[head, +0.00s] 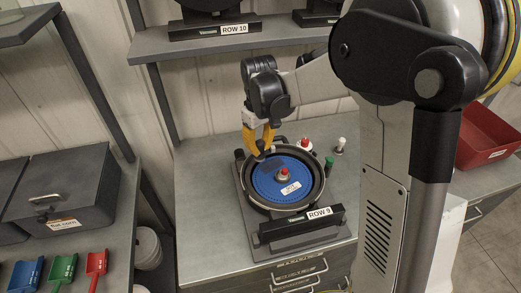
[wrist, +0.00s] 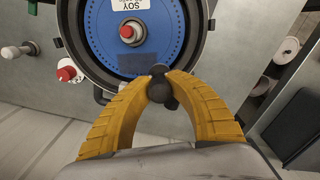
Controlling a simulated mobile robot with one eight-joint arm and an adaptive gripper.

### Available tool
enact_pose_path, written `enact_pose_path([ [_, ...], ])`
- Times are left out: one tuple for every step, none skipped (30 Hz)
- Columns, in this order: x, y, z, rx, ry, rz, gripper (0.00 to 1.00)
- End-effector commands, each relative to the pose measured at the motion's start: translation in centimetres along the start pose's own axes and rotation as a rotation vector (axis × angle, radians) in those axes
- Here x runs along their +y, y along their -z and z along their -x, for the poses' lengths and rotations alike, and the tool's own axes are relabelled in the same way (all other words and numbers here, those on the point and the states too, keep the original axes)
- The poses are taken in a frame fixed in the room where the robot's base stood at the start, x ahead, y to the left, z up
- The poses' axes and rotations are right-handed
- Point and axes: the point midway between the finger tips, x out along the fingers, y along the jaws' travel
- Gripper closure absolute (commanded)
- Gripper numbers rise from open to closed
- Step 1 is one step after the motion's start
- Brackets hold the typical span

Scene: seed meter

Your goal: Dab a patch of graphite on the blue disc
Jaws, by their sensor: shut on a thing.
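The blue disc (head: 265,190) lies inside the round dark housing of the ROW 9 meter (head: 272,232). It also shows in the wrist view (wrist: 180,45), with a red-topped hub (wrist: 132,33) and a SOY label. A dark grey rectangular patch (wrist: 137,64) shows on the disc near its rim. My gripper (head: 262,150), with yellow fingers, is over the rim on the wall side. In the wrist view my gripper (wrist: 160,92) is shut on a small dark rounded dabber (wrist: 160,71). Its end appears over the disc's edge; I cannot tell whether it touches.
A red-knobbed part (head: 305,144), a white-topped part (head: 340,146) and a green piece (head: 329,165) stand beside the meter. A ROW 10 shelf (head: 230,42) is above. A grey box (head: 65,192) and scoops (head: 62,270) are left; a red bin (head: 490,138) is right.

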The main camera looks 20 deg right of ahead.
Motion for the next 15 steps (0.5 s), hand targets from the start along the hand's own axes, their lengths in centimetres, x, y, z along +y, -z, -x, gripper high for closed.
enact_pose_path([
  [0.0,0.1,0.7,0.000,0.000,0.000,1.00],
  [0.0,0.1,1.0,0.000,0.000,0.000,1.00],
  [-0.1,0.1,1.4,0.000,0.000,0.000,1.00],
  [-0.1,0.2,1.6,0.000,0.000,0.000,1.00],
  [-0.1,0.2,1.8,0.000,0.000,0.000,1.00],
  [-0.1,0.2,1.9,0.000,0.000,0.000,1.00],
  [-0.1,0.2,2.0,0.000,0.000,-0.001,1.00],
  [-0.1,0.2,2.1,0.000,0.000,-0.001,1.00],
  [-0.1,0.2,2.1,0.000,0.000,-0.001,1.00],
  [-0.1,0.2,2.1,0.000,0.000,-0.001,1.00],
  [-0.1,0.2,2.1,0.000,0.000,-0.001,1.00],
  [-0.1,0.2,2.1,0.000,0.000,-0.001,1.00],
  [-0.1,0.2,2.1,0.000,0.000,-0.001,1.00],
  [-0.1,0.2,2.1,0.000,0.000,-0.001,1.00],
  [-0.1,0.2,2.1,0.000,0.000,-0.001,1.00],
])
